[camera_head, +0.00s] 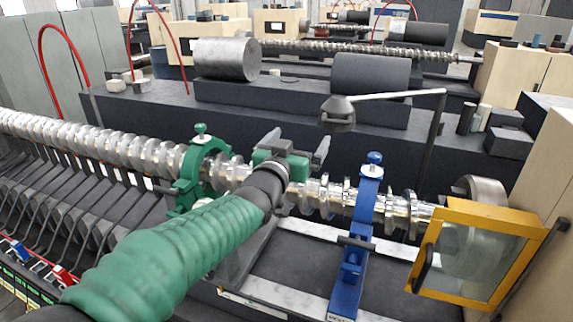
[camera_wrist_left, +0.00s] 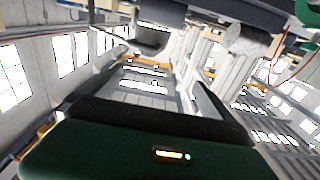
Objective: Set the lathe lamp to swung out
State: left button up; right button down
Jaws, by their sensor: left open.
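The lathe lamp has a dark round head (camera_head: 338,114) on a pale, nearly level arm (camera_head: 400,94). The arm joins a dark upright post (camera_head: 432,135) on its right. The head hangs over the lathe bed, behind the shaft. My left gripper (camera_head: 297,146) is at the end of the green-sleeved arm, just left of and below the lamp head. Its two fingers are apart with nothing between them, and it appears not to touch the lamp. In the left wrist view the open fingers (camera_wrist_left: 155,92) show, with a dark rounded shape above that I cannot identify surely.
A long ridged metal shaft (camera_head: 318,195) crosses below my gripper. A green steady rest (camera_head: 190,172) and a blue one (camera_head: 364,215) stand around it. A yellow-framed guard (camera_head: 478,206) is at right. Large cylinders (camera_head: 226,59) lie behind.

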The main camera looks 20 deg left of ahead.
pick_arm(q)
jog(key=s, duration=1.3)
jog(key=shift+a+f, duration=0.25)
jog(key=shift+f, duration=0.2)
pick_arm(e)
jog(key=shift+x, duration=0.8)
